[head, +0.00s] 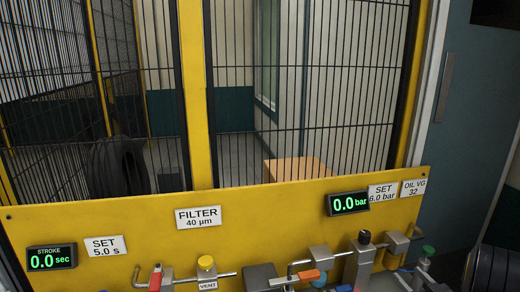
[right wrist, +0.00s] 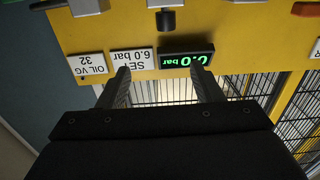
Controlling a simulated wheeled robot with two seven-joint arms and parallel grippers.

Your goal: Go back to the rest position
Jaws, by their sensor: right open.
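My right gripper (right wrist: 162,84) shows in the right wrist view. Its two dark fingers are apart with nothing between them. They point toward the yellow panel (right wrist: 235,30), which appears upside down there, with the pressure display (right wrist: 187,58) and the "SET 6.0 bar" label (right wrist: 131,62) beyond the fingertips. I cannot tell whether the fingers touch the panel. In the head view the right fingers cannot be made out; a dark rounded part sits at the lower right edge. My left gripper is in neither view.
In the head view the yellow panel (head: 270,215) spans the front, with a stroke display (head: 51,257) reading 0.0 sec and a pressure display (head: 348,203) reading 0.0 bar. A wire-mesh fence (head: 310,80) stands behind.

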